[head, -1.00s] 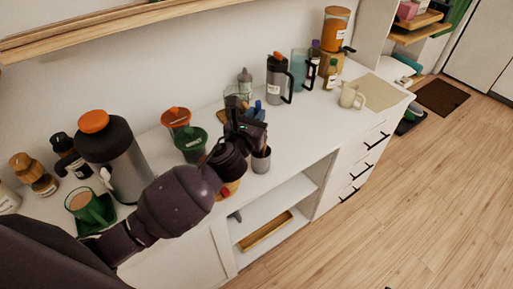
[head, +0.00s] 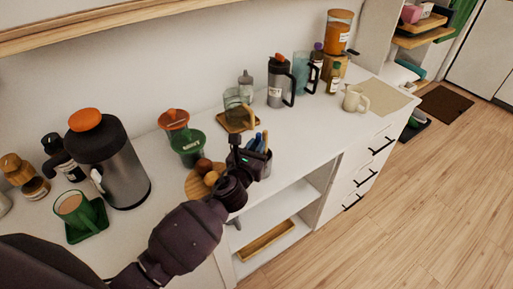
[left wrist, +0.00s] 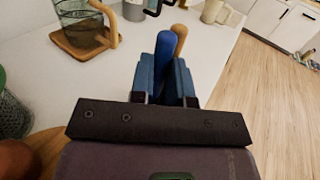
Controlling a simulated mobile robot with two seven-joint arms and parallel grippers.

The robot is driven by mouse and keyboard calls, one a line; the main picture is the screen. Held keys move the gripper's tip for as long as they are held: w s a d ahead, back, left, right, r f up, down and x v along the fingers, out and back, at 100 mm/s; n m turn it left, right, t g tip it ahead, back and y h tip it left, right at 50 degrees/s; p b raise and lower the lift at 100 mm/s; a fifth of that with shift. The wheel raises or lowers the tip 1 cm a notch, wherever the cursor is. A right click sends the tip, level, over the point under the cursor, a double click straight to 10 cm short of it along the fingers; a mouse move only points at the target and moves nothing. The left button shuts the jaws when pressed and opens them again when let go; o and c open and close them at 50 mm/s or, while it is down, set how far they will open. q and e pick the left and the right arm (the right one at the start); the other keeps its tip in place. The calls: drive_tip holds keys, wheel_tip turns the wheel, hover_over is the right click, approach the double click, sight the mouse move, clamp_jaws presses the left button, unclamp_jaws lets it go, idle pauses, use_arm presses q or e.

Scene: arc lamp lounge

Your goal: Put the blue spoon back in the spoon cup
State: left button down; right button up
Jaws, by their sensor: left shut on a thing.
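My left gripper (head: 256,148) is shut on the blue spoon, whose blue handle (left wrist: 170,45) stands up between the two fingers in the left wrist view. The spoon cup (head: 267,165), a small grey cup on the white counter, is right at the gripper and partly hidden behind it. A tan wooden handle (left wrist: 181,37) shows just behind the blue one. The spoon's lower end is hidden, so I cannot tell whether it is inside the cup. My right gripper is not in view.
A round wooden board (head: 194,187) with brown balls lies left of the gripper, near a green cup (head: 188,147). A glass jar on a wooden coaster (head: 232,127) stands behind. Farther right are a press pot (head: 279,84) and cream jug (head: 353,98). Counter between is clear.

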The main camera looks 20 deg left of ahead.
use_arm(q)
drive_tip(key=shift+f, duration=0.15)
drive_tip(key=c, duration=1.1)
unclamp_jaws()
drive_tip(key=shift+c, duration=0.2)
drive_tip(key=shift+o, duration=0.2)
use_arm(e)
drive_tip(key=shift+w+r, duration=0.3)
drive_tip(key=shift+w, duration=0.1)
use_arm(q)
drive_tip(key=shift+s+r, duration=0.15)
drive_tip(key=shift+r, duration=0.1)
drive_tip(key=s, duration=1.1)
drive_tip(key=shift+s+a, duration=0.35)
drive_tip(key=shift+a, duration=0.1)
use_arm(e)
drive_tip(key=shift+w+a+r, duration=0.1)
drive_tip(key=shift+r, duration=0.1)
